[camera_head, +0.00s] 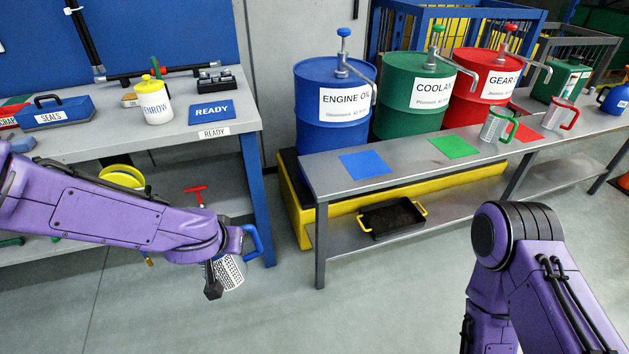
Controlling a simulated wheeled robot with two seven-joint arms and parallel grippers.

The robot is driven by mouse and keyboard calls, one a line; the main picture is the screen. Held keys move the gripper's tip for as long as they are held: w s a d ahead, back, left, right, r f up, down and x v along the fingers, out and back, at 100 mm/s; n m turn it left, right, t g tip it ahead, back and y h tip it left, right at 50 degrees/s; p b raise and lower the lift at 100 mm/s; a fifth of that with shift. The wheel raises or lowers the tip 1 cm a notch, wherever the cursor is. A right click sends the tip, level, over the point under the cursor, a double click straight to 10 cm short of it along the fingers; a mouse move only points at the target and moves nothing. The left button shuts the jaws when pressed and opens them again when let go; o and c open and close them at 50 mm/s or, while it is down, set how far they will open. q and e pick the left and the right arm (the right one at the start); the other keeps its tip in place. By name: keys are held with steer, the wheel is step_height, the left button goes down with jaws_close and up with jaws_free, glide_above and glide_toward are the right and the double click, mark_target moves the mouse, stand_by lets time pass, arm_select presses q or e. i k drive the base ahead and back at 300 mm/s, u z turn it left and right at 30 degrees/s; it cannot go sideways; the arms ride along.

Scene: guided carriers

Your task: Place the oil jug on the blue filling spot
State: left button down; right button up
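The oil jug (232,274), a clear measuring jug with a blue handle (253,243), is at my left gripper (214,280), above the floor in front of the left bench. The gripper appears shut on it; the arm's end partly hides the jug and the contact. The blue filling spot (364,165) is a flat, empty blue square on the grey bench, in front of the blue ENGINE OIL drum (318,140). The jug is left of this spot and lower in the picture. My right arm is at the lower right; its gripper is out of view.
A green square (453,147) lies right of the blue one. A green-handled jug (495,125) and a red-handled jug (559,114) stand farther right. The blue drum's pump spout (374,92) hangs behind the blue spot. A black tray (392,217) sits below. The left bench's blue leg (256,195) is near the jug.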

mark_target(367, 166)
steer(key=z, duration=0.95)
steer(key=i, duration=1.15)
steer(key=u, duration=0.5)
steer(key=i, duration=0.6)
steer(key=u, duration=0.55)
